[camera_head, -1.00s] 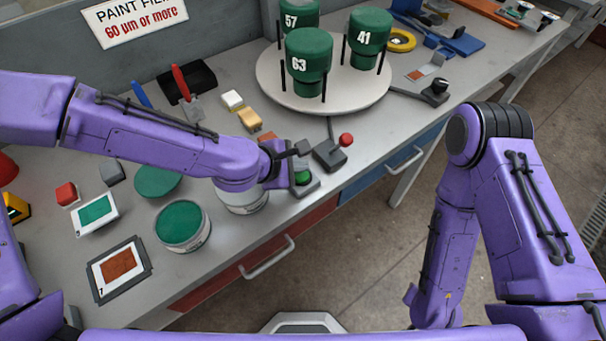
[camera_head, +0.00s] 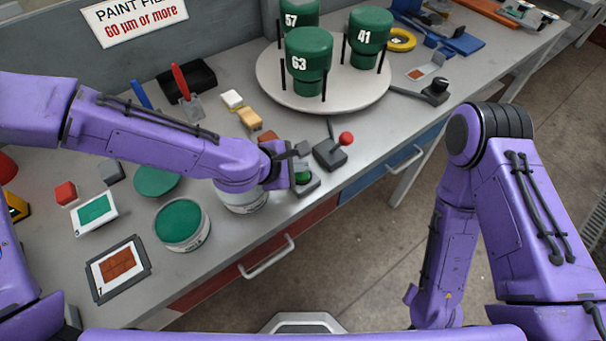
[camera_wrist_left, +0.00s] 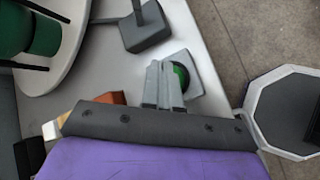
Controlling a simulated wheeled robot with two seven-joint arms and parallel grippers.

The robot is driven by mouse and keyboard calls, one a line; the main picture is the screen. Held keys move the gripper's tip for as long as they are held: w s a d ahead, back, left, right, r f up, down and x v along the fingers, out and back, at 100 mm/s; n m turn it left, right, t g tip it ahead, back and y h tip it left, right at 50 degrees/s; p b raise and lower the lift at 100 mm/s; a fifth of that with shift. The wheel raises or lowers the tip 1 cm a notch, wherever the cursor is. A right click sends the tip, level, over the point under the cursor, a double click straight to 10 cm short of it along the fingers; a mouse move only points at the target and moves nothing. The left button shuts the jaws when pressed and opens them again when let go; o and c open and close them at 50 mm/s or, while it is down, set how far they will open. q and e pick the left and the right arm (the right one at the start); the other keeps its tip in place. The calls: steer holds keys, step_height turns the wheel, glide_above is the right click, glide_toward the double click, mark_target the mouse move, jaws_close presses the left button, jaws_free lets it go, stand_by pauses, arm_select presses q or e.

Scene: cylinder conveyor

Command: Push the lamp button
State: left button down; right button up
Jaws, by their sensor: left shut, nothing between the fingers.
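The green button (camera_head: 304,176) sits on a small grey box (camera_head: 308,187) near the front edge of the bench. My left gripper (camera_head: 301,151) is shut and empty, right over the box, and partly covers it in the head view. In the left wrist view, the shut fingers (camera_wrist_left: 162,82) lie across part of the green button (camera_wrist_left: 181,74). Whether the fingertips touch the button I cannot tell. My right arm shows at the right, but its gripper is out of view.
A grey box with a red-knobbed lever (camera_head: 331,153) stands close beside the button box. A white turntable (camera_head: 270,80) with green numbered cylinders is behind. A paint tin (camera_head: 182,226) and a framed brown sample card (camera_head: 119,265) lie to the left.

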mark_target(298, 177)
arm_select(q)
steer(key=shift+f+b, duration=0.35)
steer(key=shift+f, duration=0.25)
stand_by(0.6)
steer(key=shift+r+p, duration=0.95)
steer(key=shift+p, duration=0.05)
step_height(298, 177, up, 6)
steer(key=p, duration=0.6)
stand_by(0.9)
